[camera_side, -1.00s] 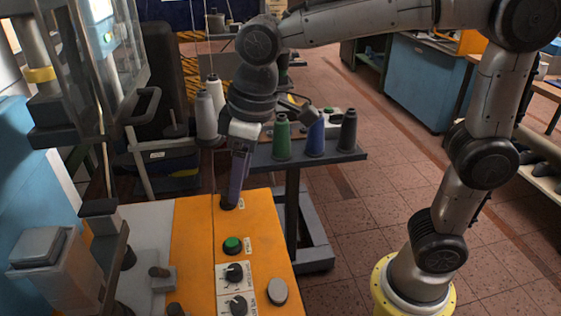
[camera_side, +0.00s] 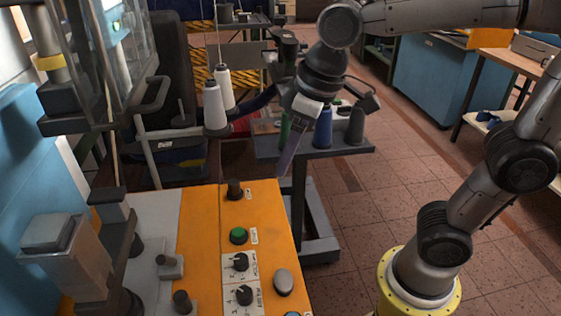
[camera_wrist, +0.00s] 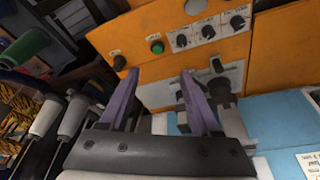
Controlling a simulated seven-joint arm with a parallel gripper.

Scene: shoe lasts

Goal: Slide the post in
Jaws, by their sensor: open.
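A short black post (camera_side: 234,190) stands upright at the far end of the orange panel in the side view. In the wrist view it shows as a small dark round piece (camera_wrist: 119,62) left of the green button. How deep it sits in the panel cannot be told. My gripper (camera_side: 284,172) has purple fingers, is tilted, and is to the right of the post, apart from it. In the wrist view my gripper (camera_wrist: 160,74) is open, with nothing between its fingers.
The orange panel (camera_side: 200,225) carries a green button (camera_side: 238,235), black knobs (camera_side: 240,262) and a grey oval cap (camera_side: 283,281). Grey clamp pieces (camera_side: 168,264) stand to its left. Thread cones (camera_side: 323,128) stand on a dark shelf behind my gripper. Open floor lies to the right.

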